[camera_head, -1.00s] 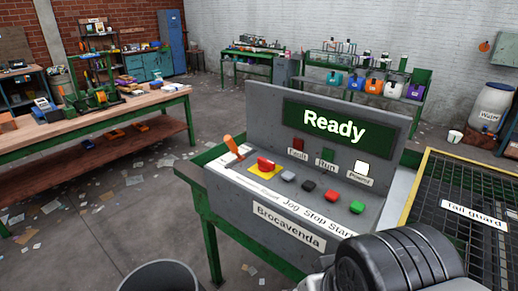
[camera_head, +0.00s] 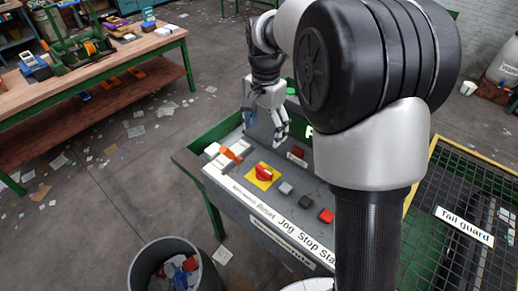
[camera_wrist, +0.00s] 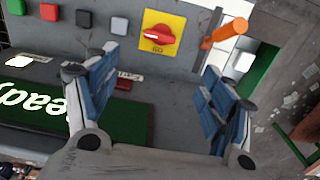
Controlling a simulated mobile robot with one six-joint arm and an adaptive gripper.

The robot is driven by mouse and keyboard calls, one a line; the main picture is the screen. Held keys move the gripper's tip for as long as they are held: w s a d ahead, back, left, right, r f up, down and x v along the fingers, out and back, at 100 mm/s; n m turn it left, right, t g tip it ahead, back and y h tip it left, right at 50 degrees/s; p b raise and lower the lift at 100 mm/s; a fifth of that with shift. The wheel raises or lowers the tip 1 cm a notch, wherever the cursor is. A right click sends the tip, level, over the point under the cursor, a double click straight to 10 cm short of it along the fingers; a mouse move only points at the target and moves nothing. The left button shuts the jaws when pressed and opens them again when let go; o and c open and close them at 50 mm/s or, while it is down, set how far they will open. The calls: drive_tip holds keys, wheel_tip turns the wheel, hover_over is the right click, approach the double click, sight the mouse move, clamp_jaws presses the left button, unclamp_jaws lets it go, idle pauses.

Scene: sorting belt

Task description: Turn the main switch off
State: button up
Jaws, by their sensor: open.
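The red rotary switch (camera_head: 263,173) sits on a yellow plate on the grey control panel (camera_head: 225,184). In the wrist view the red switch (camera_wrist: 152,36) lies beyond the gap between my fingers, its handle lying roughly crosswise. An orange-handled lever (camera_head: 231,154) stands beside it on the panel's left end; in the wrist view the lever (camera_wrist: 230,33) is at the upper right. My gripper (camera_head: 266,131) is open and empty above the panel's back left part, apart from the switch. Its fingers (camera_wrist: 160,75) are spread, pointing toward the panel. The small lettering on the yellow plate is unclear.
Grey (camera_head: 285,188), black (camera_head: 305,201) and red (camera_head: 326,215) buttons run right of the switch. My arm hides much of the display. A bin (camera_head: 145,270) stands in front, a mesh tail guard (camera_head: 440,250) at right, a workbench (camera_head: 130,65) at left.

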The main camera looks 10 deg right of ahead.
sight(264, 169)
wheel_tip(264, 169, down, 17)
drive_tip(key=shift+r+b, duration=0.1)
drive_tip(key=shift+b, duration=1.15)
drive_tip(key=shift+c, duration=0.4)
drive_tip(key=c, duration=1)
